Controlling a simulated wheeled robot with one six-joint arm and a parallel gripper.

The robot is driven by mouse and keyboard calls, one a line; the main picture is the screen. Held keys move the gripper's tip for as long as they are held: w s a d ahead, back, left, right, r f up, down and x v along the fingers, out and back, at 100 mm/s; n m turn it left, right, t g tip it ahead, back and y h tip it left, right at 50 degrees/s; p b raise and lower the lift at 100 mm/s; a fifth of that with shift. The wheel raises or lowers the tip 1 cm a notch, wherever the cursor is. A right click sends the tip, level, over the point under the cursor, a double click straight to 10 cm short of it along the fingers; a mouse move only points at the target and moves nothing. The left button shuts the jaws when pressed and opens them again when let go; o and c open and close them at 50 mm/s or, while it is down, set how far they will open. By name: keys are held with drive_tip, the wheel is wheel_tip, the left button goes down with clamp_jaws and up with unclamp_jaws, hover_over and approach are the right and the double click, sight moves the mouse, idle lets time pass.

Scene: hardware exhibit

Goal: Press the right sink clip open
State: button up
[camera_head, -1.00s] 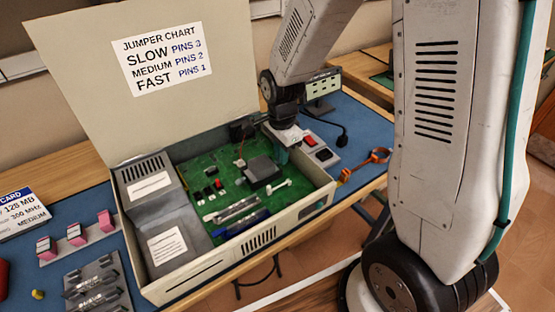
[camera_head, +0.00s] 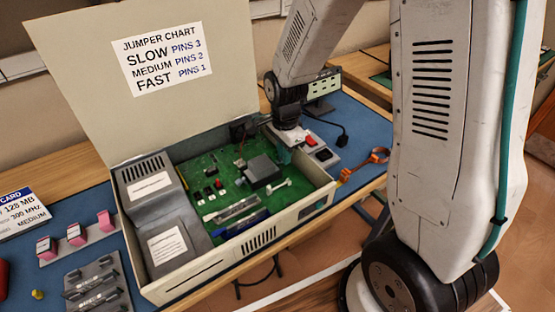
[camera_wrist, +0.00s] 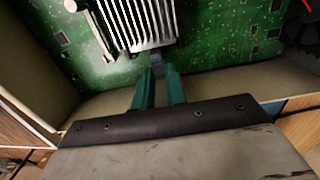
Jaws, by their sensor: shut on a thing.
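The grey finned heat sink (camera_head: 261,171) sits on the green circuit board in the open computer case. It fills the top middle of the wrist view (camera_wrist: 138,20). A small dark grey tab, the right sink clip (camera_wrist: 156,62), shows at the sink's near edge in the wrist view. My gripper (camera_wrist: 157,76) has its teal fingers close together on this clip, and their tips hide part of it. In the head view my gripper (camera_head: 285,156) is low beside the sink's right side. I cannot tell how far the clip is tilted.
The case wall (camera_wrist: 75,112) runs close under my fingers. A white lever (camera_head: 279,185) lies in front of the sink. The raised lid (camera_head: 145,100) stands behind. A switch box (camera_head: 320,153) and an orange ring tool (camera_head: 378,155) lie to the right.

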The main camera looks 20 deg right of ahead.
drive_tip(key=shift+d+f, duration=0.1)
idle(0.3)
drive_tip(key=o, duration=0.4)
idle(0.5)
drive_tip(key=shift+r, duration=3.55)
